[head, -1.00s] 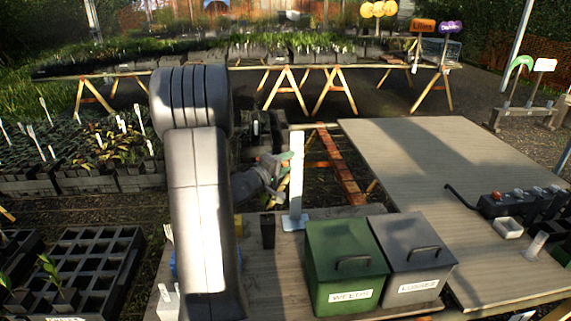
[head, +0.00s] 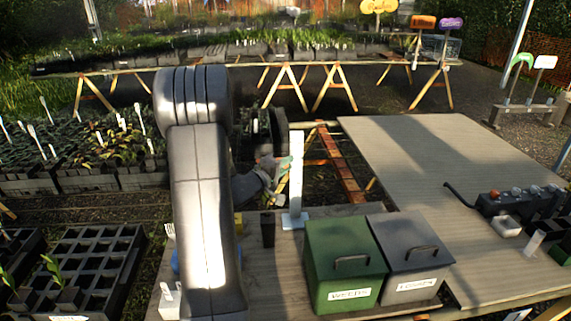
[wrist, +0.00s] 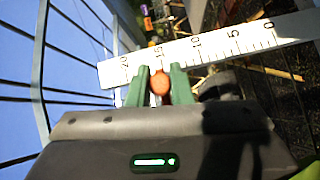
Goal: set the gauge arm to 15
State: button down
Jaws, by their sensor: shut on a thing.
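The gauge (head: 296,178) is a white upright post on a small base at the back of the near bench. In the wrist view its scale (wrist: 215,47) runs across, marked 0 at right to 20 at left. My gripper (wrist: 160,84) has green fingers shut on an orange round knob, which I take as the gauge arm (wrist: 160,81). The knob lines up with about the 15 mark. The rest of the gauge arm is hidden. In the head view my gripper (head: 280,170) is just left of the post, and the knob cannot be made out.
A green lidded bin (head: 342,262) and a grey lidded bin (head: 411,255) stand right of the gauge. A small black pot (head: 268,229) stands to its left. A wide table (head: 430,165) at right is mostly clear. Plant trays (head: 92,262) lie at left.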

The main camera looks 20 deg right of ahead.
jog(key=c, duration=1.3)
grip_release()
jog(key=shift+a, duration=0.1)
jog(key=b+v, duration=0.1)
jog(key=v, duration=1.2)
jog(key=shift+s+a, duration=0.2)
jog(key=shift+a, duration=0.1)
jog(key=p+x, duration=0.1)
jog(key=x, duration=1.2)
jog(key=shift+w+d, duration=0.15)
jog(key=shift+d, duration=0.2)
jog(key=shift+w+d+b, duration=0.1)
jog(key=shift+w+b, duration=0.05)
jog(key=shift+b, duration=0.15)
jog(key=shift+r, duration=0.35)
jog(key=shift+f+p, duration=0.15)
jog(key=shift+p, duration=0.2)
